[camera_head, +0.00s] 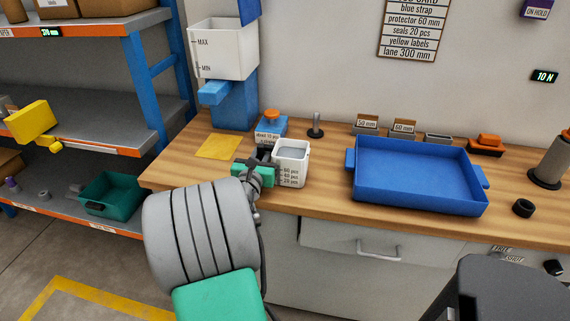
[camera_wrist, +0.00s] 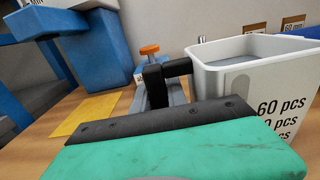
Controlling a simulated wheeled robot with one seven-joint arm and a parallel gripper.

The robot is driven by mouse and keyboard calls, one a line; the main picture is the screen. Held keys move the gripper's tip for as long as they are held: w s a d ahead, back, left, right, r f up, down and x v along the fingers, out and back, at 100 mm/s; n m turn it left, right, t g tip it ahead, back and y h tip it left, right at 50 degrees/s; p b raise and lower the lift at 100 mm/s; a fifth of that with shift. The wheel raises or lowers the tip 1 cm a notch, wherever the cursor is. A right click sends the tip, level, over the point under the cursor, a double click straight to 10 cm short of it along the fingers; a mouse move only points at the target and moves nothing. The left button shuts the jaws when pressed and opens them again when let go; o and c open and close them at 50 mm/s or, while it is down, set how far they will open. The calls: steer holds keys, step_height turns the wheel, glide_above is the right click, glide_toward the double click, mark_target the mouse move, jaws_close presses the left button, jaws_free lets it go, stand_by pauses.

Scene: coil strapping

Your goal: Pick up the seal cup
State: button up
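The seal cup (camera_head: 291,165) is a white, square-sided container with count marks, upright on the wooden bench. Its inside looks grey. It also shows large at the right of the wrist view (camera_wrist: 262,82). My gripper (camera_head: 261,159) is low at the cup's left side. In the wrist view a black upright piece with a short bar (camera_wrist: 178,67) reaches the cup's left wall; it looks like a handle. My gripper's green and black body fills the lower part of that view. The fingertips are largely hidden, and I cannot tell whether they close on the black piece.
A blue box with an orange knob (camera_head: 270,129) stands just behind the cup. A yellow sheet (camera_head: 218,146) lies to the left, before the blue dispenser (camera_head: 235,100). An empty blue tray (camera_head: 415,178) is to the right. A dark post (camera_head: 316,126) stands behind the cup.

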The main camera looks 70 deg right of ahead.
mark_target(262, 145)
jaws_close()
stand_by(0.9)
steer(key=shift+r, duration=0.1)
steer(key=shift+r, duration=0.15)
steer(key=shift+r+p, duration=0.6)
steer(key=shift+r, duration=0.75)
steer(key=s+a+r+p, duration=0.5)
steer(key=s+a+r, duration=0.4)
steer(key=a+r, duration=0.1)
steer(key=shift+s+p, duration=0.3)
steer(key=shift+s, duration=0.05)
